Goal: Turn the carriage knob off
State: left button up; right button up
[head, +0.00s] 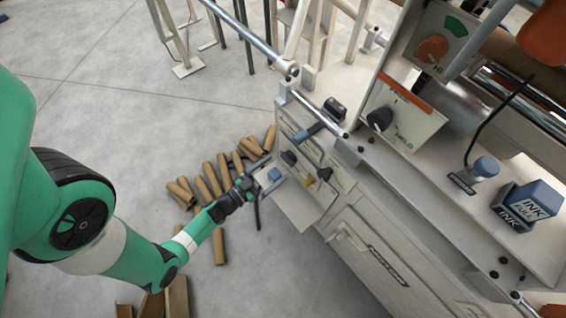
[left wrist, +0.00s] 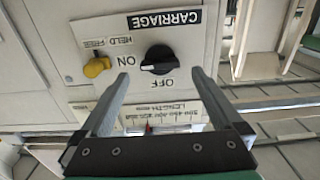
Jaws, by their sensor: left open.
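The carriage knob (left wrist: 158,60) is black and round with a white pointer mark, on a pale panel under an upside-down CARRIAGE label (left wrist: 166,21) in the left wrist view. Its mark points left toward the word ON; OFF is printed just below the knob. My left gripper (left wrist: 160,76) is open, its two fingers apart on either side of the knob's lower area, with nothing between them. In the head view my left gripper (head: 264,190) is in front of the machine's side panel. Which dark knob there is the carriage knob I cannot tell for sure. My right gripper is not in view.
A yellow knob (left wrist: 97,67) by the words HELD and FREE is close left of the carriage knob. A LENGTH scale (left wrist: 170,116) lies below. Cardboard tubes (head: 208,178) lie on the floor behind my left gripper. Ink blocks (head: 530,203) stand on the machine at the right.

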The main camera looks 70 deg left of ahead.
aim_at(289, 159)
pick_arm(q)
jog(key=b+x, duration=0.1)
jog(key=x, duration=0.3)
jog(key=shift+w, duration=0.25)
jog(key=shift+c, duration=0.3)
jog(key=shift+a, duration=0.1)
jog(key=c, duration=1.2)
